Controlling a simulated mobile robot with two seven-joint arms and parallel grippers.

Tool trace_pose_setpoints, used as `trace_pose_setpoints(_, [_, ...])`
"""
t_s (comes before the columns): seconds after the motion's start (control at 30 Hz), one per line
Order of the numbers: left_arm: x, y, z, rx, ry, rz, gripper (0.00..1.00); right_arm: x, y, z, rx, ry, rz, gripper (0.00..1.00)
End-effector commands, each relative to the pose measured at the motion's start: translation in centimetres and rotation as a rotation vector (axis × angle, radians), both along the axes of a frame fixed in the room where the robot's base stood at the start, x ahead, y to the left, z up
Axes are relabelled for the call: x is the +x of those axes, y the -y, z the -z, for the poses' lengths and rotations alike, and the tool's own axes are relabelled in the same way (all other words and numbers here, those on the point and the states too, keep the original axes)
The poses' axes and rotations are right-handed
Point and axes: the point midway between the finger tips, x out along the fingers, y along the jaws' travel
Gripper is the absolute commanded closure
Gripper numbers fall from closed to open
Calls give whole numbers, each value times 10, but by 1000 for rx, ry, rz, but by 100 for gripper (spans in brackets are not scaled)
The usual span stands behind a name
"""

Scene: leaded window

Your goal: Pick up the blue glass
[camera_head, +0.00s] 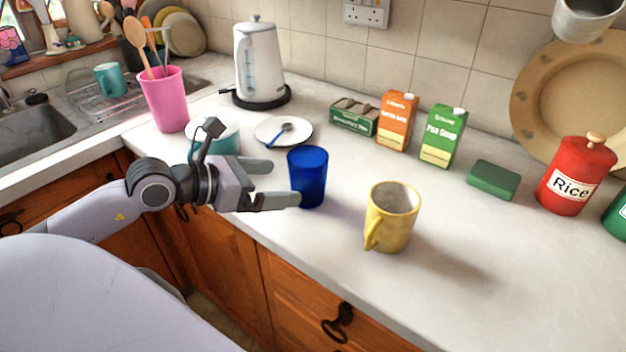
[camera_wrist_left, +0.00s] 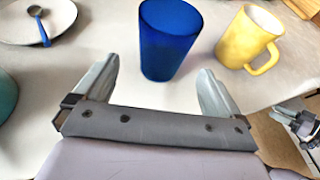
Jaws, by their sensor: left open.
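The blue glass (camera_head: 308,178) stands upright on the pale worktop, left of the yellow mug. My left gripper (camera_head: 285,183) is open just left of the glass, with its fingers pointing toward it. In the left wrist view the blue glass (camera_wrist_left: 168,40) stands ahead, in line with the gap between the two open fingers. I see nothing held. Whether a fingertip touches the glass I cannot tell. At the right edge of that view is a grey and dark mechanism, seemingly my right gripper (camera_wrist_left: 304,123); its jaws are too small to read.
The yellow mug (camera_head: 392,216) is close on the right of the glass. Behind are a white plate with a spoon (camera_head: 283,131), a teal mug (camera_head: 226,140), a kettle (camera_head: 259,62), cartons (camera_head: 397,121) and a green sponge (camera_head: 494,180). The worktop's front edge is near.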

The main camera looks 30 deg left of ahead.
Motion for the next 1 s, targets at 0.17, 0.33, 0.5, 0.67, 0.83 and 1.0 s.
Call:
trace_pose_setpoints(0.17, [7,3,2,0,0,0,2,-1,0,-1,0,-2,-1,57])
trace_pose_setpoints(0.33, [12,6,3,-1,1,0,2,-1,-1,-3,0,-2,-1,57])
trace_pose_setpoints(0.5, [25,14,6,-3,2,-2,2,-1,-1,-8,1,-2,-2,57])
trace_pose_setpoints(0.67, [38,21,11,-5,1,-2,2,-1,-1,-11,1,-2,-2,57])
trace_pose_setpoints(0.83, [48,26,17,-3,1,-1,2,-1,-1,-13,1,-2,-2,57])
trace_pose_setpoints(1.0, [51,28,19,-2,-1,-1,2,0,-1,-13,0,-1,-1,57])
